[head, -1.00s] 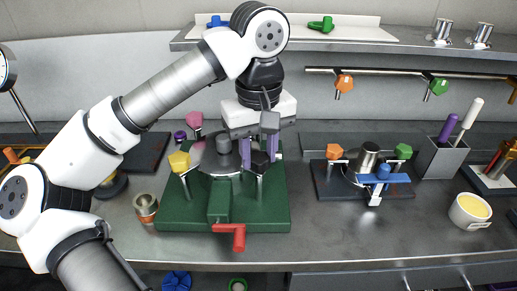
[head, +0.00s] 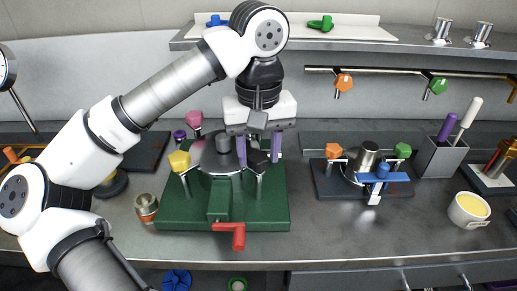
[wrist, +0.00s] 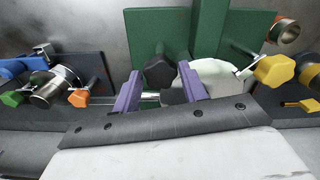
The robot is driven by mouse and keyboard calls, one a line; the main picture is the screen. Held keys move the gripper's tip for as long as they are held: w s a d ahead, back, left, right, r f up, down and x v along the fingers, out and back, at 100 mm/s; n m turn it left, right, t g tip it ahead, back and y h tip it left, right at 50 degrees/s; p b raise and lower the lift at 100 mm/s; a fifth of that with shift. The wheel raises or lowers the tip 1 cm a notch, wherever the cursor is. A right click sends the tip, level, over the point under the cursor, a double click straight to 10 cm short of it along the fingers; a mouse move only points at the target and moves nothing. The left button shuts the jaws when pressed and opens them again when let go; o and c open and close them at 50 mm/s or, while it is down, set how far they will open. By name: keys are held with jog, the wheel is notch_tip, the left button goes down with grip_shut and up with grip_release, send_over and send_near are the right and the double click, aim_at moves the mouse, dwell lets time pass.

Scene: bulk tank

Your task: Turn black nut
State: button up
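The black nut (head: 258,161) sits on a post at the right of the green fixture (head: 270,212). In the wrist view the black nut (wrist: 159,70) shows just beyond the fingers, roughly between their tips. My gripper (head: 259,150) is above it, pointing down, with its two purple fingers apart on either side of the nut. In the wrist view my gripper (wrist: 159,88) is open. I cannot tell whether either finger touches the nut.
On the same fixture are a yellow nut (head: 179,161), a pink nut (head: 194,118) and a red handle (head: 231,235). A smaller fixture with an orange nut (head: 334,151) and a green nut (head: 403,151) stands to the right. A metal cup (head: 146,207) stands at the left.

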aim_at(258, 156)
jog(key=shift+o, duration=1)
jog(key=shift+r, duration=0.1)
notch_tip(258, 156, up, 14)
jog(key=p, duration=0.1)
jog(key=shift+f, duration=0.2)
